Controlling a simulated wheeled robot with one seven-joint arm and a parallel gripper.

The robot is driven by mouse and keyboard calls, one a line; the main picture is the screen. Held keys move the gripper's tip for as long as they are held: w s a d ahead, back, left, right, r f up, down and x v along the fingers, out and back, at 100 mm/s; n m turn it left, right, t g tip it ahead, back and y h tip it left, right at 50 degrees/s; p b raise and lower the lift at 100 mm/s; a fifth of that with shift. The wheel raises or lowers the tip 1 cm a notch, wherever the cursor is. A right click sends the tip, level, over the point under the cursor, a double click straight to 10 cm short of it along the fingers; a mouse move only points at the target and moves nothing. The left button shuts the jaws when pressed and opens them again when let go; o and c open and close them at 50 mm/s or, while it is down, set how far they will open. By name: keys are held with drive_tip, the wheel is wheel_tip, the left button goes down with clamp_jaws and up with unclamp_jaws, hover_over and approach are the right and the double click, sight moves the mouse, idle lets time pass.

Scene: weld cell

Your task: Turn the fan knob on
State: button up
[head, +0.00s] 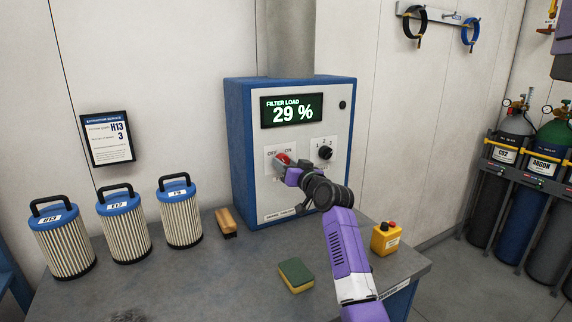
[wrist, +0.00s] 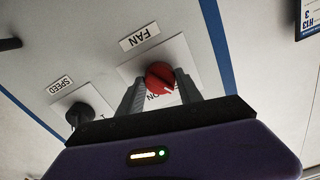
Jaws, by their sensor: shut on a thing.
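The red fan knob (wrist: 160,77) is on a white plate on the front of the blue and grey control box (head: 240,150). In the head view the knob (head: 283,158) is partly hidden by my gripper. In the wrist view the knob's white pointer mark faces the lower right, near the letters ON. The OFF mark is hidden there.
The black speed knob (head: 325,152) is right of the fan knob. A display (head: 292,109) reads FILTER LOAD 29 %. On the bench (head: 200,285) are several things: filter cartridges (head: 122,228), a brush (head: 227,222), a sponge (head: 296,275) and a yellow button box (head: 386,239).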

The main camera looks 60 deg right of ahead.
drive_tip(key=shift+m+p, duration=3.15)
drive_tip(key=shift+m, duration=4.45)
drive_tip(key=shift+f, duration=0.1)
drive_tip(key=o, duration=1.4)
drive_tip(key=shift+c, duration=0.2)
drive_tip(key=shift+s, duration=0.1)
drive_tip(key=b+v, duration=0.1)
drive_tip(key=v, duration=0.6)
drive_tip(key=shift+s+a, duration=0.2)
drive_tip(key=shift+s, duration=0.1)
